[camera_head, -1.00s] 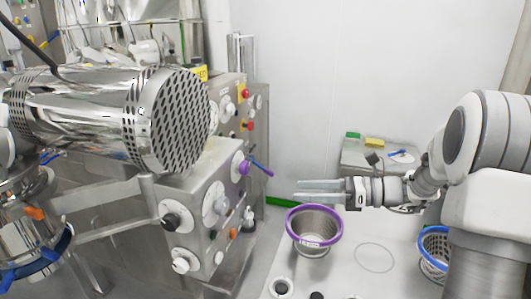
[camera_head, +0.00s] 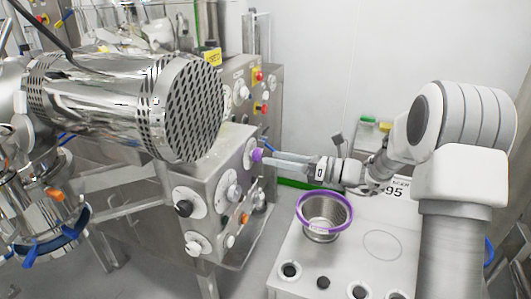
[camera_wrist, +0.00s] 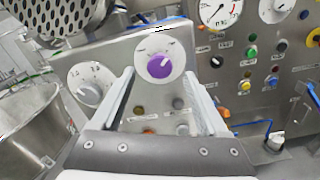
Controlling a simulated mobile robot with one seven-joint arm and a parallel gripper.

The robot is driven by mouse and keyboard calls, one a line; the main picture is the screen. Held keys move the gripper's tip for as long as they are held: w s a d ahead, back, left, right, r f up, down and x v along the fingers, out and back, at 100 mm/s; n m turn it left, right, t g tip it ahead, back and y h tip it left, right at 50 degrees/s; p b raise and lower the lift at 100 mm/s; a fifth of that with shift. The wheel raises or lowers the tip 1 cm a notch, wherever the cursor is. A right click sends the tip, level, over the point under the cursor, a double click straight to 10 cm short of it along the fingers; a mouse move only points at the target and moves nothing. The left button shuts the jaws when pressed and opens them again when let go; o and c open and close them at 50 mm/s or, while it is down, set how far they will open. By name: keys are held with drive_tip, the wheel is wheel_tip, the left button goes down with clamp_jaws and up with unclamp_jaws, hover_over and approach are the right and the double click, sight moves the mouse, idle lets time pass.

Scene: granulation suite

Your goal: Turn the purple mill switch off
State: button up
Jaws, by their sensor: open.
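The purple mill switch (camera_head: 257,155) is a round purple knob on a white dial plate on the steel control box (camera_head: 205,195). In the wrist view the purple switch (camera_wrist: 160,65) faces me, between and beyond my two fingers, with small marks on the plate above it. My gripper (camera_head: 277,158) is open and points left at the switch, with its fingertips close to the knob. In the wrist view the fingers of my gripper (camera_wrist: 168,85) stand either side of the knob. Whether they touch it I cannot tell.
A black knob (camera_head: 184,208), an orange button (camera_head: 245,218) and white dials share the box. A perforated steel motor (camera_head: 195,105) overhangs it. A purple-rimmed bowl (camera_head: 324,232) stands on the white surface below my arm. Further panels with a gauge (camera_wrist: 220,12) lie behind.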

sight(261, 155)
drive_tip(key=shift+x, duration=1.9)
clamp_jaws()
